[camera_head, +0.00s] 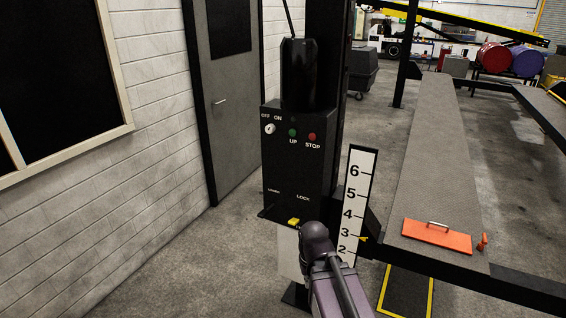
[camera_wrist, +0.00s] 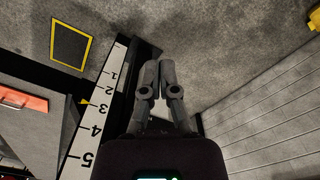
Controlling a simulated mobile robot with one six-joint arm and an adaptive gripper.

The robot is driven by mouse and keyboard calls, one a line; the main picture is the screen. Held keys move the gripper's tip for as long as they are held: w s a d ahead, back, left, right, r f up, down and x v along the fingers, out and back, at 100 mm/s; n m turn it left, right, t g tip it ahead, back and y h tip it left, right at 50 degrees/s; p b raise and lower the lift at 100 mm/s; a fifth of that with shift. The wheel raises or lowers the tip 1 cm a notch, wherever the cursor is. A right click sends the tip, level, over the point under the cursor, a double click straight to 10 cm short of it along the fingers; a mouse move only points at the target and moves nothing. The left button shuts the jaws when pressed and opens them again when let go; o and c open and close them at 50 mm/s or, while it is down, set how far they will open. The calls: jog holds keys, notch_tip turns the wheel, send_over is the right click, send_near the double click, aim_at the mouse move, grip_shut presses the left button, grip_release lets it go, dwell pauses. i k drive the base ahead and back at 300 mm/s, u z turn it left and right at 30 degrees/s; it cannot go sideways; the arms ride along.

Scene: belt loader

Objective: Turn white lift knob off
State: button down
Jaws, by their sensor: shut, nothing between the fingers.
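The white lift knob (camera_head: 269,129) is a small round knob at the upper left of the black control box (camera_head: 298,170), below the OFF and ON labels. Its pointing direction is too small to tell. A green UP button (camera_head: 292,133) and a red STOP button (camera_head: 312,136) sit to its right. My gripper (camera_wrist: 158,66) shows in the wrist view with its two grey fingers together and nothing between them. In the head view my arm rises from the bottom, below the box, and hides the gripper. The knob does not show in the wrist view.
A white numbered scale (camera_head: 357,200) stands right of the box, and also shows in the wrist view (camera_wrist: 97,115). The lift runway (camera_head: 437,150) carries an orange plate (camera_head: 437,236). A grey door (camera_head: 228,110) and brick wall (camera_head: 165,100) are left. Floor between wall and box is clear.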

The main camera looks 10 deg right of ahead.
aim_at(270, 129)
jog(key=u, duration=0.9)
jog(key=i, duration=0.35)
jog(key=z, duration=0.35)
